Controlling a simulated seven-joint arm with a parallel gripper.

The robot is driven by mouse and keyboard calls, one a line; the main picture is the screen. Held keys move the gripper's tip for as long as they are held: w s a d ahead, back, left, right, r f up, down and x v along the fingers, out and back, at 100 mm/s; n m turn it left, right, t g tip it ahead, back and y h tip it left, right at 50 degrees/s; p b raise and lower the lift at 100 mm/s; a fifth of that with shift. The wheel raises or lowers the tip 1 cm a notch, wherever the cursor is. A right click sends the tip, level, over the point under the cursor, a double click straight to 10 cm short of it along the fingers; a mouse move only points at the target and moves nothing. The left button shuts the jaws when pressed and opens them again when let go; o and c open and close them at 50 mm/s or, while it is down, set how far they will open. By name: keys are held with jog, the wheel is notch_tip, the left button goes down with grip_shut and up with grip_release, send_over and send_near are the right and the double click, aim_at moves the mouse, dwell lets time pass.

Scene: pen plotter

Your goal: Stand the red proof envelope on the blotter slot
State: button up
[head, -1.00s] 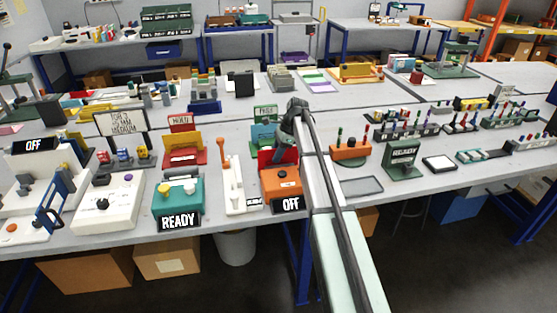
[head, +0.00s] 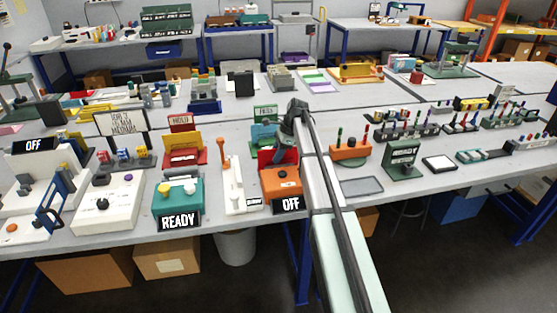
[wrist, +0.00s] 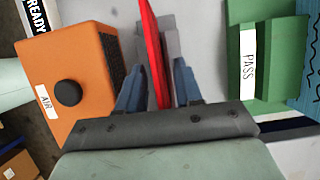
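The red proof envelope (wrist: 155,50) shows as a thin upright red sheet, seen nearly edge-on in the wrist view. In the head view a red panel (head: 265,157) stands just behind the orange box, partly covered by my arm. My gripper (wrist: 160,75) points down, with its two blue fingers on either side of the red sheet. A gap shows between the sheet and each finger, so the gripper looks open around it. What the envelope's foot rests on is hidden, and I cannot make out the blotter slot.
The orange box (head: 281,183) labelled AIR, with an OFF sign, stands close beside the gripper, its black grille facing the envelope. A green PASS holder (wrist: 262,55) is on the other side. A red HOLD holder (head: 184,152) and a teal READY unit (head: 178,195) stand left.

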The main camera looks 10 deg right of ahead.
grip_shut()
jog(key=shift+r, duration=0.15)
